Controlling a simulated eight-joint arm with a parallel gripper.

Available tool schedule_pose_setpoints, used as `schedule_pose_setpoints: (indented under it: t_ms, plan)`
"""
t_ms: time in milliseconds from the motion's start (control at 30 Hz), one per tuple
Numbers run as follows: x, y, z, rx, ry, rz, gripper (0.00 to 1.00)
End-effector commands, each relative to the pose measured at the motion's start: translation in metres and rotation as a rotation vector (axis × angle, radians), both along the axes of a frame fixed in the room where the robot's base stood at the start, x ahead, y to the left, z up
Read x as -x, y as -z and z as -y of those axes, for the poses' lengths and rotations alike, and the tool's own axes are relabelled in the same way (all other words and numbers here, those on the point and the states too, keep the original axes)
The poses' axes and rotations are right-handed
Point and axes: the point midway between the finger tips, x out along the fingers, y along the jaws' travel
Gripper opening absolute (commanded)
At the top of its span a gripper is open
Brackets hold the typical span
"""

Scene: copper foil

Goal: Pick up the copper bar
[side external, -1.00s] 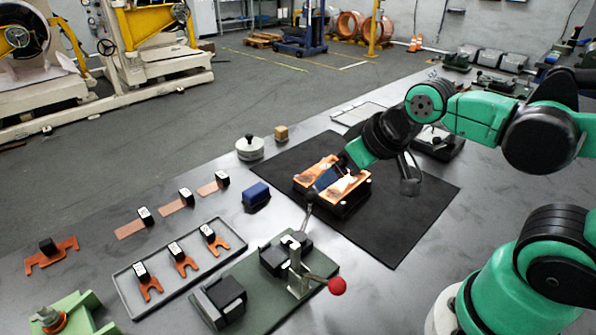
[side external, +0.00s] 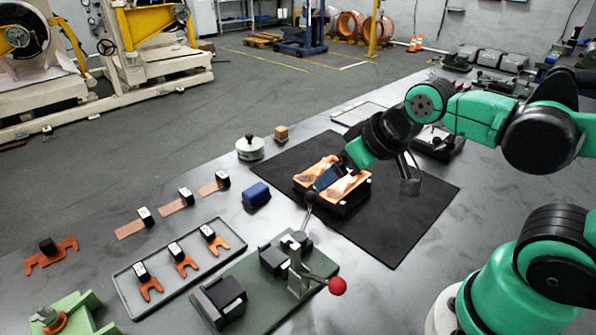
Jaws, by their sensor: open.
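A copper bar (side external: 315,171) lies on a black block (side external: 347,206) on the dark mat. Its top looks bright and uneven, and my gripper covers part of it, so I cannot tell whether it is one piece or two. My gripper (side external: 321,186) is open, with its bluish fingers angled down at the bar from the upper right. The fingers overlap the bar in this view. I cannot tell whether they touch it.
A clamp fixture with a red ball knob (side external: 337,286) stands in front. A blue block (side external: 256,195) and a lidded pot (side external: 250,149) are to the left. A tray (side external: 187,297) holds copper forks with black blocks.

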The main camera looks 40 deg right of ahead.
Motion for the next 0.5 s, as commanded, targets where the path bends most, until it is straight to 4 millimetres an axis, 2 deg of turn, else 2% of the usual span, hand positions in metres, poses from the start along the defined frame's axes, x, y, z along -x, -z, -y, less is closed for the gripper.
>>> schedule_pose_setpoints:
  t_ms: [333,433,500]
  plan:
    - [-0.002,-0.001,0.002,-0.017,0.034,-0.016,0.89]
    - [-0.009,-0.003,0.01,-0.074,0.148,-0.067,0.89]
    - [-0.016,-0.004,0.019,-0.136,0.284,-0.124,0.89]
